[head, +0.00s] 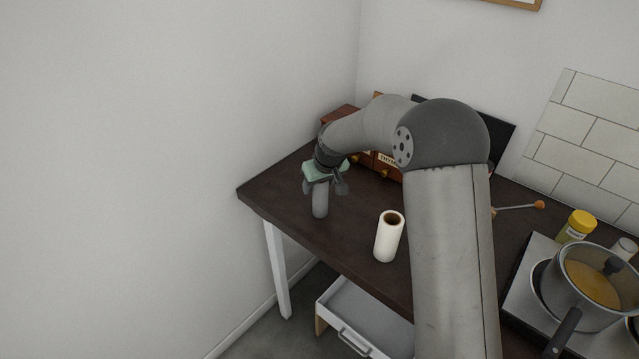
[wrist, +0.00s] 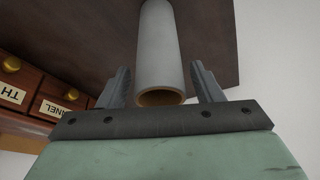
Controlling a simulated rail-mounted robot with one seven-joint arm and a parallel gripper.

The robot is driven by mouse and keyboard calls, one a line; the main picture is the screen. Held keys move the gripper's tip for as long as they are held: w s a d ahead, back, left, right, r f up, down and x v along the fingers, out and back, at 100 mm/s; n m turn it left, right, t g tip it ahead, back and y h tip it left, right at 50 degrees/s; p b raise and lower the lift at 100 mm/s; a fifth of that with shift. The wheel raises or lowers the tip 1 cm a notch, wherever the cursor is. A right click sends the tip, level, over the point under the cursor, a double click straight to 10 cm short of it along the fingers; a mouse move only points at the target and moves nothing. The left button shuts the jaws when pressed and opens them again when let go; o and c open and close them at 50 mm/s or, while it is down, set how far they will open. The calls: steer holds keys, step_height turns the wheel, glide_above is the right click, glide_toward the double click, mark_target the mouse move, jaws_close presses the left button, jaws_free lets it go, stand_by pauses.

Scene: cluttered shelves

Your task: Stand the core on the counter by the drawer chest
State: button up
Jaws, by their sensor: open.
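The core, a pale grey tube (head: 320,203) with a brown inside, stands upright on the dark counter (head: 283,202) near its left end. In the wrist view the core (wrist: 158,50) shows its open end toward my palm. My gripper (head: 324,188) is above it, pointing down and open. In the wrist view its fingers (wrist: 161,82) are on either side of the core's top, with gaps visible. The wooden drawer chest (head: 385,162) with brass knobs and labels is behind the core, partly hidden by my arm; its drawers show at left in the wrist view (wrist: 38,88).
A white paper roll (head: 388,238) stands on the counter to the right of the core. A pot (head: 590,290) on a stove, a yellow-lidded jar (head: 578,226) and an orange-tipped stick (head: 538,205) are farther right. An open white drawer (head: 350,318) is below the counter's front edge.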

steer(key=b+v, duration=0.2)
steer(key=v, duration=1)
steer(key=s+d+f+m+g, duration=0.1)
steer(key=s+d, duration=0.4)
steer(key=s, duration=0.7)
steer(key=s+d+f+m+g+h, duration=0.1)
steer(key=s+d+m, duration=0.2)
steer(key=s, duration=0.9)
steer(key=s+d+f+m+g+h, duration=0.1)
steer(key=s+d+f+m, duration=0.1)
steer(key=s+d, duration=0.6)
steer(key=s, duration=0.4)
steer(key=shift+d, duration=0.3)
